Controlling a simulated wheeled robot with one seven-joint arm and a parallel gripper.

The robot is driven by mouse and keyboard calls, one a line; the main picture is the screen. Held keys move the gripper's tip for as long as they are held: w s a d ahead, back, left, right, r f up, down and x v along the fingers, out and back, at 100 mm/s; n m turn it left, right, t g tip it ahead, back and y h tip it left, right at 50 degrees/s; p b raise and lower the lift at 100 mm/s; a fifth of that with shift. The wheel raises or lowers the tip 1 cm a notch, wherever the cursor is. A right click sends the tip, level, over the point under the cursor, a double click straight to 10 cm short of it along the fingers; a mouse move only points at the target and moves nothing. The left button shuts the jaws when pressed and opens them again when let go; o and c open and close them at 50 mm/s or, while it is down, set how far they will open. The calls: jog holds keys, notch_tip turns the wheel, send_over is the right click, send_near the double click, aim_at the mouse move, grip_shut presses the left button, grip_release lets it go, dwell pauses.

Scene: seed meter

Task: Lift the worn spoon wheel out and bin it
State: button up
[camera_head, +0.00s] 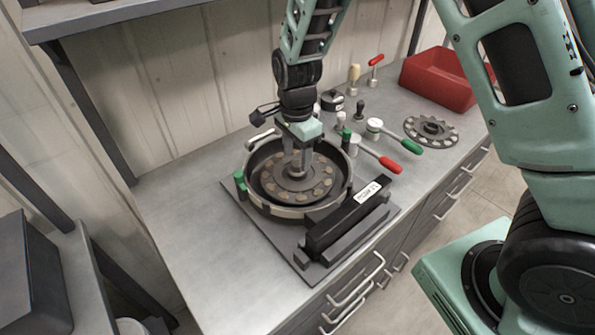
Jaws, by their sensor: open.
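The worn spoon wheel (272,185), a dark grey disc with a ring of brown-tinted spots, lies inside the round seed meter housing (258,207). My gripper (298,172) points straight down over the wheel's centre, with its fingers at the hub. The jaws are open, on either side of the hub as far as I can see. I cannot tell whether they touch it. The red bin (438,80) stands at the back right of the bench.
A second spoon wheel (431,130) lies on the bench at right. Red-handled (390,165) and green-handled tools and small knobs stand behind the housing. A black labelled block (345,215) sits in front. The bench's left part (185,225) is clear.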

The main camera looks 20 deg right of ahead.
jog(key=shift+w+a+f+p, duration=0.1)
jog(key=shift+f+p, duration=0.3)
jog(key=shift+f, duration=0.75)
jog(key=shift+a+f+p, duration=0.1)
jog(key=shift+f+p, duration=0.25)
jog(key=shift+f, duration=0.8)
jog(key=c, duration=0.7)
jog(key=shift+c, duration=0.2)
jog(key=shift+r, duration=0.15)
notch_tip(320, 180, up, 10)
jog(key=shift+f+b, duration=0.1)
jog(key=shift+b, duration=1.05)
notch_tip(320, 180, up, 7)
jog(key=p, duration=0.7)
send_over(295, 164)
